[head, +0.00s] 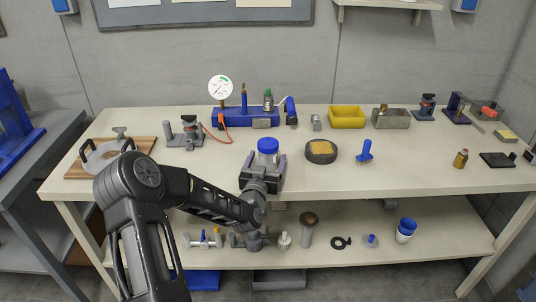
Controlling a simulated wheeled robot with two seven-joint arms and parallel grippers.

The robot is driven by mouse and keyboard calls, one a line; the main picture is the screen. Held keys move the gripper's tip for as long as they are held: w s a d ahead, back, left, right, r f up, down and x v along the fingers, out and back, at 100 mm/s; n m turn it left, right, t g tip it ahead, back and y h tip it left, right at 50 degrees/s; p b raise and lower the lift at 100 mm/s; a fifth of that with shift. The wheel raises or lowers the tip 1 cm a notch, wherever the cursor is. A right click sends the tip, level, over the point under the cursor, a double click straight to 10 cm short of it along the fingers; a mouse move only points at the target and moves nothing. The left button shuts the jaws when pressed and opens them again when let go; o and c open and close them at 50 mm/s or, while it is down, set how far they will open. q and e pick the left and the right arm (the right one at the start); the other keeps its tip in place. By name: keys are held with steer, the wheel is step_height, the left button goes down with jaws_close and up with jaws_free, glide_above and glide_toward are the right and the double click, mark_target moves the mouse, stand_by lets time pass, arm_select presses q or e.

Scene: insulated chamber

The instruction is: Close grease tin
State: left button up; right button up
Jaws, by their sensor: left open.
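A round dark tin (321,154) stands on the bench top right of my left gripper. Its top is uncovered and a yellow-orange filling shows inside. I take it for the grease tin; no separate lid can be made out with certainty. My left gripper (264,163) is open at the front middle of the bench, its fingers pointing to the back. A clear jar with a blue lid (268,145) stands just beyond or between the fingertips; I cannot tell if they touch it. The gripper is apart from the dark tin. My right gripper is not in view.
A blue-handled brush (364,152) stands right of the tin. A yellow bin (346,117) and a grey metal box (391,118) stand behind. A blue gauge bench (235,118) is at the back. The lower shelf (440,245) holds several parts. The front right bench top is mostly clear.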

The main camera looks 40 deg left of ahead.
mark_target(268, 143)
arm_select(q)
steer(key=shift+w+a, duration=0.25)
steer(key=shift+w, duration=0.35)
jaws_close()
stand_by(0.9)
steer(key=shift+r, duration=0.15)
step_height(268, 143, up, 10)
steer(key=shift+f+b, duration=0.1)
steer(key=shift+b, duration=0.25)
stand_by(0.5)
